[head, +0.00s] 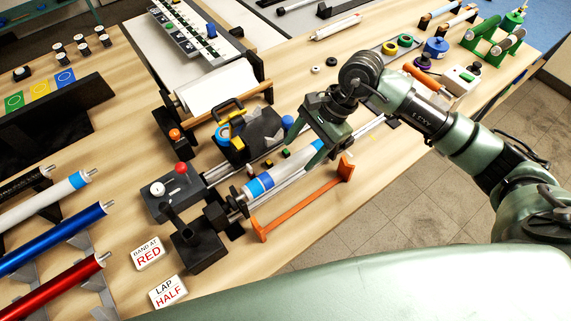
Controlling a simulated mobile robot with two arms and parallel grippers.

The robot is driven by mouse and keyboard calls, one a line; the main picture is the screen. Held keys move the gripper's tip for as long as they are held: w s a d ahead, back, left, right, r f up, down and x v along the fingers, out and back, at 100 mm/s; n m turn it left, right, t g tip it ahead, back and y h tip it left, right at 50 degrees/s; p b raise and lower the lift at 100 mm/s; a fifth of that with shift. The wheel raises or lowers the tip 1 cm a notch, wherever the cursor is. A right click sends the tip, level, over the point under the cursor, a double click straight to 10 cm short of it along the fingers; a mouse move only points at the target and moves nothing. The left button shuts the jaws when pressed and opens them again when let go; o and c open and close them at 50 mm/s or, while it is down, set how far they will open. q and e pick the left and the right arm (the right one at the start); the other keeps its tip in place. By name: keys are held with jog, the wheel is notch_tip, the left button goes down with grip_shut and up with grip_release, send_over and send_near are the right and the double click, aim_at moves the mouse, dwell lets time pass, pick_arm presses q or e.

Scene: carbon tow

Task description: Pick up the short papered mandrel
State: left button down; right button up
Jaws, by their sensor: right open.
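A short white-papered mandrel (283,173) with blue bands lies along the rails of the dark winding fixture (176,206) in the middle of the table. Its left end meets the fixture's dark headstock. My right gripper (304,146) is open over the mandrel's right end, with one finger on each side of it as seen from here. The gripper hides that end, and I cannot tell whether the fingers touch the paper. My left gripper is not in view.
An orange bracket (298,203) stands along the near side of the fixture. A dark carriage with a blue knob (237,143) is behind the mandrel. Longer blue (60,236) and red (55,290) mandrels rest on stands at left. Signs (148,253) lie in front.

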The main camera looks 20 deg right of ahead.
aim_at(290, 163)
jog(key=shift+a+f+p, duration=0.35)
jog(key=p+x, duration=0.2)
jog(key=x, duration=0.1)
jog(key=shift+s+a+f, duration=0.2)
jog(key=shift+s+a, duration=0.05)
jog(key=shift+a, duration=0.15)
jog(key=shift+a+f, duration=0.15)
jog(key=shift+f, duration=0.4)
jog(key=shift+w, duration=0.1)
grip_shut()
